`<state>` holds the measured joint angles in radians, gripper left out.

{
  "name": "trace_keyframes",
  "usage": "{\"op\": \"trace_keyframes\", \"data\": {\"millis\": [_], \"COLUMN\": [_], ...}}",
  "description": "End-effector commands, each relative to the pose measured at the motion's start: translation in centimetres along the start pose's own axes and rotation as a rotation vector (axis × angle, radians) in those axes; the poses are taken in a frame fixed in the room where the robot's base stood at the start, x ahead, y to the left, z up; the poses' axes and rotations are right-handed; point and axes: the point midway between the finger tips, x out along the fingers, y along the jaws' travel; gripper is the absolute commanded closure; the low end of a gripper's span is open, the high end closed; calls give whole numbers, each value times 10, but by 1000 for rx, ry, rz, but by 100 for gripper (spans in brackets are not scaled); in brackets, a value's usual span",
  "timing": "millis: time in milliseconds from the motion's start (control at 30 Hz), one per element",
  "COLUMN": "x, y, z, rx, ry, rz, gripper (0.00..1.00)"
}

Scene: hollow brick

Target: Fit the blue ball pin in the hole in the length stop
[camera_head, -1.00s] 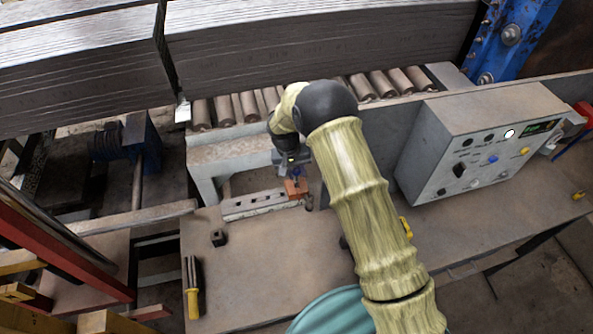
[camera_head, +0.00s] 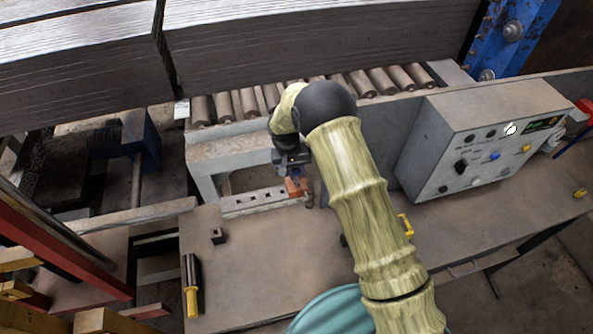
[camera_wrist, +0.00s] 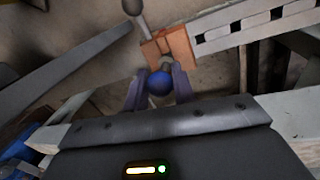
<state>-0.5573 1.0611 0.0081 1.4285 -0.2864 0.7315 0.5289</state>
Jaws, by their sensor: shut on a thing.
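The blue ball pin (camera_wrist: 159,83) is held between the two fingers of my gripper (camera_wrist: 160,92) in the wrist view. A short grey part of the pin shows beyond the ball, against the near edge of the orange-brown length stop (camera_wrist: 180,46). I cannot tell whether its tip is in the hole, which is hidden. In the head view my gripper (camera_head: 293,172) is just above the length stop (camera_head: 297,188), which sits at the right end of a slotted grey rail (camera_head: 255,201). The ball is not clear there.
A round-knobbed lever (camera_wrist: 133,8) stands close beside the stop. A grey control box (camera_head: 480,140) stands to the right. A small dark block (camera_head: 218,236) and a yellow-handled tool (camera_head: 191,288) lie on the bench (camera_head: 265,270), whose middle is clear.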

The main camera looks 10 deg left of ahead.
Motion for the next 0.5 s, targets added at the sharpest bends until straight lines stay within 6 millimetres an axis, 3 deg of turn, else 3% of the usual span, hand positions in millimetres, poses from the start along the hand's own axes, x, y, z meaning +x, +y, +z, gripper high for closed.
{"op": "trace_keyframes", "data": {"millis": [500], "x": [8], "y": [-2], "z": [0], "rx": [0], "ry": [0], "rz": [0], "gripper": [100]}}
